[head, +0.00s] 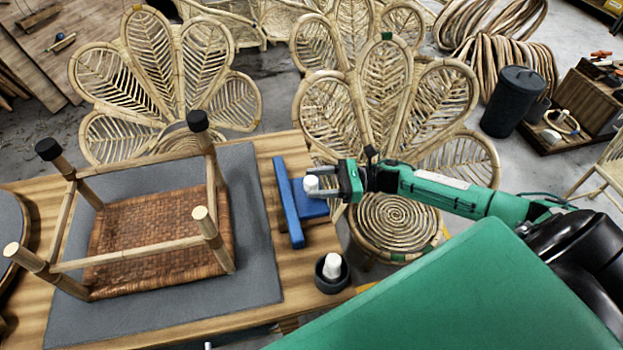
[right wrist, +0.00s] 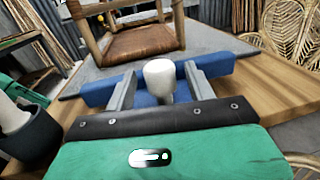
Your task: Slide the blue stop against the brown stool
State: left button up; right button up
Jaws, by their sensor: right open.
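The brown stool (head: 160,228) lies upside down on a grey mat, its woven seat low and its legs pointing up. The blue stop (head: 291,207) stands on the wooden table right of the mat, with a clear gap between it and the stool. A white knob (head: 312,184) rises from the stop's base. My right gripper (head: 326,182) is at the knob, coming from the right. In the right wrist view the open fingers (right wrist: 160,84) stand either side of the knob (right wrist: 160,72), with the stop's blue bar (right wrist: 100,94) beyond. My left gripper is out of view.
The grey mat (head: 262,262) covers much of the table (head: 263,154). A dark cup (head: 331,286) holding a white piece stands near the table's right edge, in front of the stop. Rattan chairs (head: 388,105) stand behind the table.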

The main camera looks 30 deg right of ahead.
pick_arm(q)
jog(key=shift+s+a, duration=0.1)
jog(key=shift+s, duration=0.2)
pick_arm(e)
jog(key=shift+x, duration=0.95)
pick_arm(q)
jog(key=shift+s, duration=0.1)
pick_arm(e)
jog(key=shift+c, duration=0.2)
